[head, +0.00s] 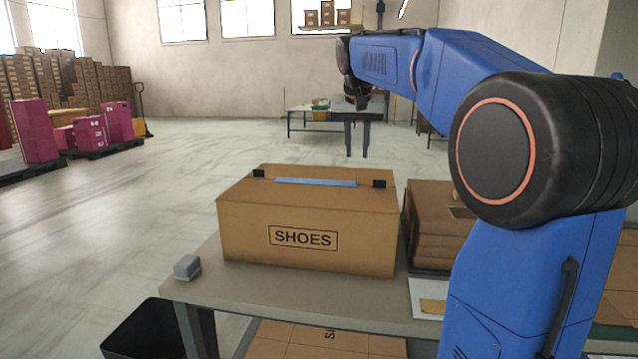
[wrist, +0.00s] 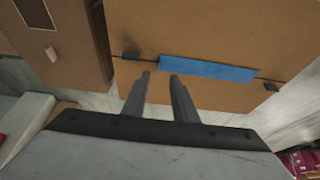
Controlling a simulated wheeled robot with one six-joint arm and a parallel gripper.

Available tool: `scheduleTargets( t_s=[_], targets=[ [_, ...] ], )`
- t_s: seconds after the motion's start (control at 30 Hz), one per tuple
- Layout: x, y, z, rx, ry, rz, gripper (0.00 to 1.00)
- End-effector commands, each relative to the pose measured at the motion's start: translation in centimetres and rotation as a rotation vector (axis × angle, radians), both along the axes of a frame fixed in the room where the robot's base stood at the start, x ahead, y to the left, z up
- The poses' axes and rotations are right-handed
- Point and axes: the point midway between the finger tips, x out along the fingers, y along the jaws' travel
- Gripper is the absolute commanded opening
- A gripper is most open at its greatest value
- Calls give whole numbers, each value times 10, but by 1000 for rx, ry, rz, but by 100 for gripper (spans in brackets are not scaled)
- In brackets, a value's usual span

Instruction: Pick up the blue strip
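The blue strip (head: 316,182) lies flat on top of a brown cardboard box marked SHOES (head: 308,224), between two small black tabs. The strip also shows in the wrist view (wrist: 208,68), near the top and right of centre, on the same box lid. My gripper (wrist: 160,76) shows in the wrist view with its two grey fingers apart and nothing between them. The fingertips appear just beside the strip's left end in the picture; the height between them is hard to tell.
The box stands on a grey table (head: 205,285). Folded brown cardboard (head: 436,222) is stacked to its right. A small grey object (head: 187,267) sits at the table's left corner. A black bin (head: 160,335) is below. Black tabs (head: 379,184) flank the strip.

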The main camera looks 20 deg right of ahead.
Motion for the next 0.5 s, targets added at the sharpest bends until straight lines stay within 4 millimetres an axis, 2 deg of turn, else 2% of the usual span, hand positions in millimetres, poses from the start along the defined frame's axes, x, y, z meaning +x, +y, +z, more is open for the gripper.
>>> scheduleTargets(
  t_s=[0.2, 0.5],
  targets=[
    [11, -7, -32, 0, 2, 0, 26],
    [17, -12, -45, 0, 0, 0, 26]
  ],
)
